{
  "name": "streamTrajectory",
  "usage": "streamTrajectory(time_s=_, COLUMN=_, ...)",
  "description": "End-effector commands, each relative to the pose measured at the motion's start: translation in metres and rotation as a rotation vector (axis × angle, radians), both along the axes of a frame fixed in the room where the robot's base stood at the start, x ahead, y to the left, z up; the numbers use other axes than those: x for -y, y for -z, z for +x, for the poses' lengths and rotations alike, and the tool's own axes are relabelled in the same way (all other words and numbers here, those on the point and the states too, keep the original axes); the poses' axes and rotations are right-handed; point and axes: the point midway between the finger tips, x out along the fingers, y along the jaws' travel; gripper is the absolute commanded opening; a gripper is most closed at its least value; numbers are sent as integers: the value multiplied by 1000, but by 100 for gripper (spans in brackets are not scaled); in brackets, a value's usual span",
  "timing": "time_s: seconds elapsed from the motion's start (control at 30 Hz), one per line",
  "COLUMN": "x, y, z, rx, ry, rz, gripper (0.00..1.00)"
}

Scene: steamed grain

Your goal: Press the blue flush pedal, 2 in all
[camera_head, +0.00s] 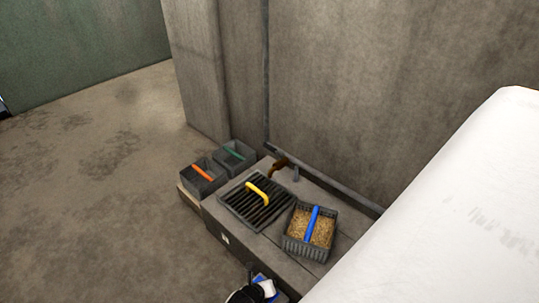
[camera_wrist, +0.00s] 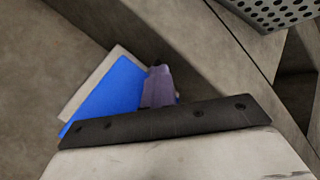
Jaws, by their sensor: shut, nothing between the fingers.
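The blue flush pedal (camera_wrist: 112,92) shows in the wrist view as a flat blue plate with a pale edge, low beside the concrete block. A small blue part of it shows in the head view (camera_head: 259,277), at the bottom, partly hidden by my wrist. My gripper (camera_wrist: 159,84) is shut with nothing in it. In the wrist view its fingertips overlap the right part of the pedal; I cannot tell whether they touch it.
On the concrete block (camera_head: 272,243) are a dark grate (camera_head: 236,204) with a yellow handle and a grain basket (camera_head: 296,247) with a blue handle. Two dark bins, with an orange handle (camera_head: 203,173) and a green handle (camera_head: 234,150), stand behind left. The floor (camera_head: 100,220) at left is clear.

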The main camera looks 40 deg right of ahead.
Motion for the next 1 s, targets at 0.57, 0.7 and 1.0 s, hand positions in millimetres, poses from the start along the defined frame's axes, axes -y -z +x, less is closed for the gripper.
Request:
streamTrajectory(time_s=0.57, x=-3, y=12, z=-1, rx=-2, ry=1, rz=11, gripper=0)
streamTrajectory(time_s=0.7, x=-3, y=15, z=-1, rx=-3, ry=1, rz=14, gripper=0)
streamTrajectory(time_s=1.0, x=-4, y=19, z=-1, rx=-4, ry=1, rz=17, gripper=0)
